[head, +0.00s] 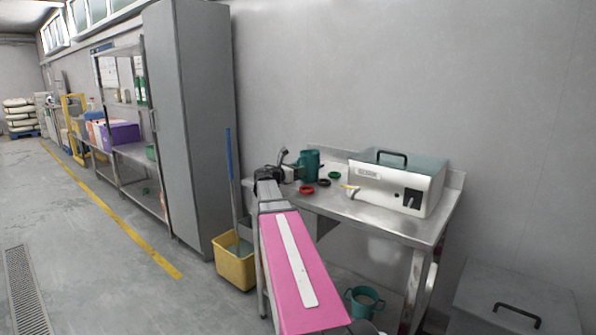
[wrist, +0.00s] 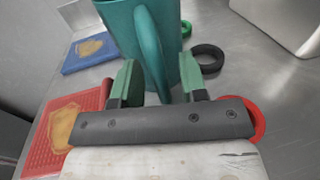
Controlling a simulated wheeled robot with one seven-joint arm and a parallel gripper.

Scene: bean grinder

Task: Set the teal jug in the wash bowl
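The teal jug (head: 310,166) stands upright on the steel table, at its left part. In the wrist view the jug (wrist: 178,35) is straight ahead, with its handle (wrist: 152,50) towards me. My gripper (wrist: 160,82) is open, its green-padded fingers on either side of the handle, with gaps showing. In the head view my gripper (head: 291,173) is at the left of the jug. I cannot pick out the wash bowl for certain; a teal two-handled vessel (head: 364,301) is low beneath the table.
The steel table (head: 400,226) also bears a grey-white machine (head: 396,184), a red ring (head: 307,190), a black ring (wrist: 208,58) and a green ring (head: 334,175). Red (wrist: 85,118) and blue (wrist: 85,58) boards lie left of the jug. A yellow mop bucket (head: 236,265) stands on the floor.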

